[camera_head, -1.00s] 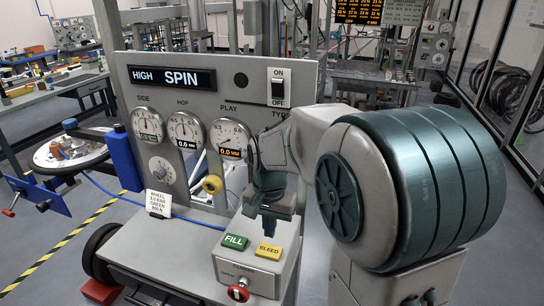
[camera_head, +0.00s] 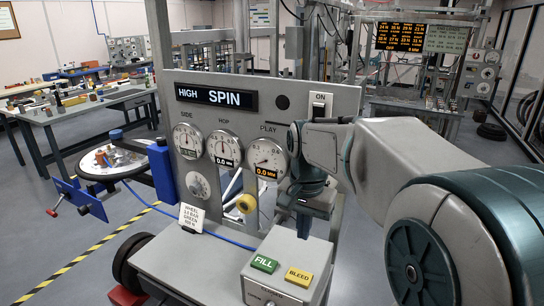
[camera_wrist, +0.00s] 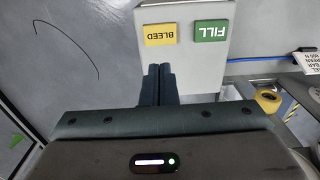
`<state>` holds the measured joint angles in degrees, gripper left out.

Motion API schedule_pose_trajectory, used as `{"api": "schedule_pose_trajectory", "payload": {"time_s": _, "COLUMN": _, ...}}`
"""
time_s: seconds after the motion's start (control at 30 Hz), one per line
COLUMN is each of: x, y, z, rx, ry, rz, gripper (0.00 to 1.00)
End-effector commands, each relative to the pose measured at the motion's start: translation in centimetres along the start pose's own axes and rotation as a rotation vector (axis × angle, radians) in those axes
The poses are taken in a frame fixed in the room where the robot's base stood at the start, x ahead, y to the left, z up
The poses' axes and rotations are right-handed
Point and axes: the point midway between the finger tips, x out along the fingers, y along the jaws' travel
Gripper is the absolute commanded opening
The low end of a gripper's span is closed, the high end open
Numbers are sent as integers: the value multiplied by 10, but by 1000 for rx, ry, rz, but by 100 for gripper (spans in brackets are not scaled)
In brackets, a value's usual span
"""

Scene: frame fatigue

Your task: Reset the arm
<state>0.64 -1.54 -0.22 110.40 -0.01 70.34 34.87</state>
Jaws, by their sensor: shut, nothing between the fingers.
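My gripper (camera_head: 304,222) hangs from my arm in front of the gauge panel, pointing down above the control box (camera_head: 258,291). In the wrist view my gripper's two dark fingers (camera_wrist: 159,72) are pressed together with nothing between them. The control box has a green FILL button (camera_head: 264,264) and a yellow BLEED button (camera_head: 299,276). The fingers appear close to the yellow button in the wrist view, but I see no contact. The lower front of the box is cut off in the head view.
The grey panel (camera_head: 350,105) with several gauges and a SPIN display (camera_head: 216,98) stands right behind my gripper. A white sign card (camera_head: 192,217) and a yellow roller (camera_head: 246,204) are to the left. A blue hose runs across. Floor at far left is open.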

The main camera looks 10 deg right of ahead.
Motion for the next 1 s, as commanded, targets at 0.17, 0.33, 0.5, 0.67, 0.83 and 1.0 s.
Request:
{"api": "schedule_pose_trajectory", "payload": {"time_s": 0.17, "x": 0, "y": 14, "z": 22, "rx": -97, "ry": 38, "rz": -24, "gripper": 0}}
{"api": "schedule_pose_trajectory", "payload": {"time_s": 0.33, "x": 10, "y": 41, "z": 62, "rx": -293, "ry": 116, "rz": -60, "gripper": 0}}
{"api": "schedule_pose_trajectory", "payload": {"time_s": 0.5, "x": 27, "y": 64, "z": 97, "rx": -478, "ry": 196, "rz": -80, "gripper": 0}}
{"api": "schedule_pose_trajectory", "payload": {"time_s": 0.67, "x": 41, "y": 77, "z": 116, "rx": -589, "ry": 246, "rz": -84, "gripper": 0}}
{"api": "schedule_pose_trajectory", "payload": {"time_s": 0.83, "x": 46, "y": 81, "z": 123, "rx": -630, "ry": 264, "rz": -85, "gripper": 0}}
{"api": "schedule_pose_trajectory", "payload": {"time_s": 1.0, "x": 46, "y": 80, "z": 122, "rx": -630, "ry": 263, "rz": -84, "gripper": 0}}
